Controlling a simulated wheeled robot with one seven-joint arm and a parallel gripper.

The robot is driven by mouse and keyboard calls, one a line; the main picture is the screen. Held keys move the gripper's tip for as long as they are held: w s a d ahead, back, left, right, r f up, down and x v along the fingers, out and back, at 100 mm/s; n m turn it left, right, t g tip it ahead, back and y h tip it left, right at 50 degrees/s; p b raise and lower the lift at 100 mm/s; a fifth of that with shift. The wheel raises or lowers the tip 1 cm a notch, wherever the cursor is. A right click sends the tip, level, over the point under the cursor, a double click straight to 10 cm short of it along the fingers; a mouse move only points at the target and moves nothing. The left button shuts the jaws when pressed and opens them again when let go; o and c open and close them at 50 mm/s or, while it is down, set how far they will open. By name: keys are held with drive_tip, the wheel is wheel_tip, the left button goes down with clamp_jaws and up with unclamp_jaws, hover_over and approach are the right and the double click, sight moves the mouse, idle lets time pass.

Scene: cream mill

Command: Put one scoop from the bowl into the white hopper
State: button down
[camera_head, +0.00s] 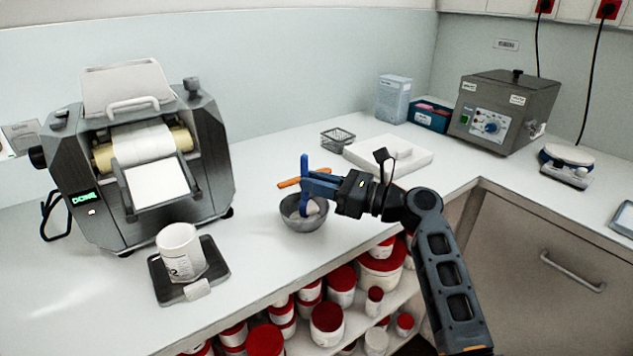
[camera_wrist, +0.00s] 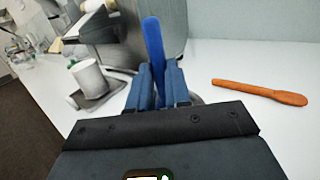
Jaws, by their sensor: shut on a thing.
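My gripper (camera_head: 312,187) is shut on a blue scoop (camera_head: 304,168), held upright over the grey bowl (camera_head: 302,222). The scoop's lower end reaches down into the bowl; whether it carries anything cannot be told. A pale lump shows inside the bowl. In the wrist view, the blue handle (camera_wrist: 152,45) stands between my gripper's fingers (camera_wrist: 160,88), which hide most of the bowl. The white hopper (camera_head: 125,88) sits on top of the grey mill (camera_head: 210,150) at the left, well apart from my gripper.
An orange spatula (camera_head: 288,183) lies on the bench behind the bowl; it also shows in the wrist view (camera_wrist: 262,92). A white tub (camera_head: 180,252) stands on a dark scale (camera_head: 212,262) before the mill. A wire basket (camera_head: 338,140) and white slab (camera_head: 415,155) lie behind.

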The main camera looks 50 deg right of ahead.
wheel_tip(320, 180, up, 6)
drive_tip(key=p, duration=0.6)
idle(1.9)
